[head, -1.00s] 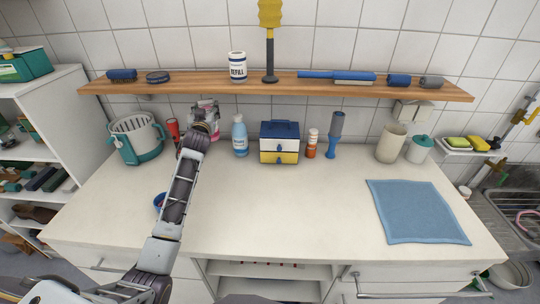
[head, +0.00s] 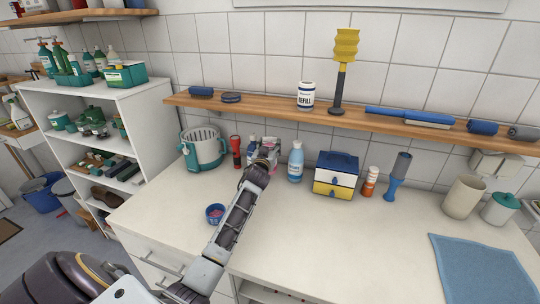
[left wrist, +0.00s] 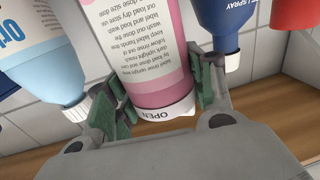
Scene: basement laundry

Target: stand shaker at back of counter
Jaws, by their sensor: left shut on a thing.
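A pink-and-white labelled shaker (head: 273,147) is in my left gripper (head: 262,165), near the back of the counter (head: 300,215). In the left wrist view, where things appear upside down, the shaker (left wrist: 138,55) sits between the two green-padded fingers (left wrist: 160,97), which are shut on it. Its cap reads "OPEN". The shaker looks about upright; the gripper partly hides it in the head view. I cannot tell whether its base touches the counter. My right gripper is not in view.
A blue spray bottle (left wrist: 219,28) and a light-blue bottle (head: 296,162) flank the shaker. A red flashlight (head: 236,150) and teal basket (head: 203,147) stand left, a blue-yellow box (head: 335,176) right. A wooden shelf (head: 270,110) hangs above. A small blue bowl (head: 215,214) sits forward.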

